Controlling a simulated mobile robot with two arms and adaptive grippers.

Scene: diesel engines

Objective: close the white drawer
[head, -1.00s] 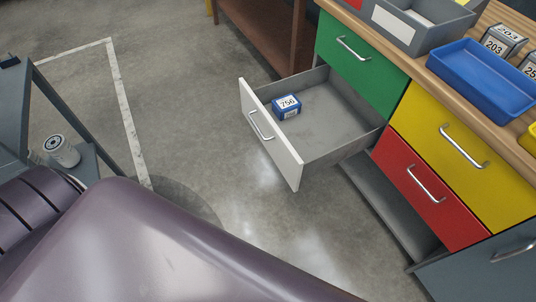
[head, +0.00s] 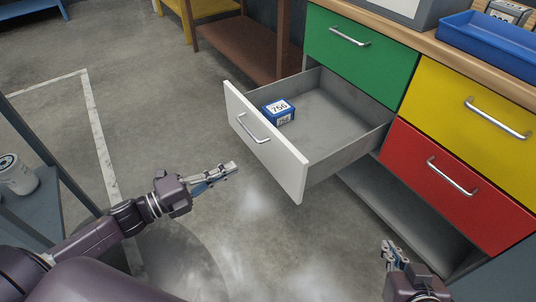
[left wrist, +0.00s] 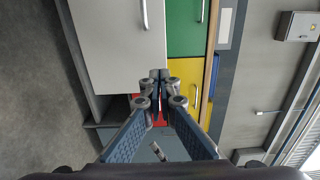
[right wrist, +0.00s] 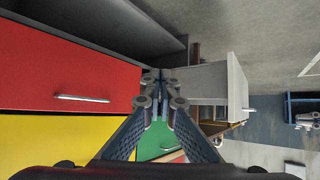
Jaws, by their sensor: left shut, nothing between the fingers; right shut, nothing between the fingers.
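The white drawer (head: 264,140) stands pulled well out of the cabinet, with a metal bar handle on its white front. A blue and white box marked 756 (head: 279,111) lies inside it, near the front panel. My left gripper (head: 232,168) is shut and empty, in front of the drawer and apart from it. The white front fills the upper left of the left wrist view (left wrist: 115,45). My right gripper (head: 386,244) is shut and empty, low at the right, in front of the cabinet below the red drawer. The right wrist view shows the white front edge-on (right wrist: 238,90).
The green drawer (head: 360,62), yellow drawer (head: 470,110) and red drawer (head: 450,195) are shut. A blue tray (head: 490,45) sits on the worktop. A grey shelf with a white canister (head: 16,175) stands at the left. The floor before the drawer is clear.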

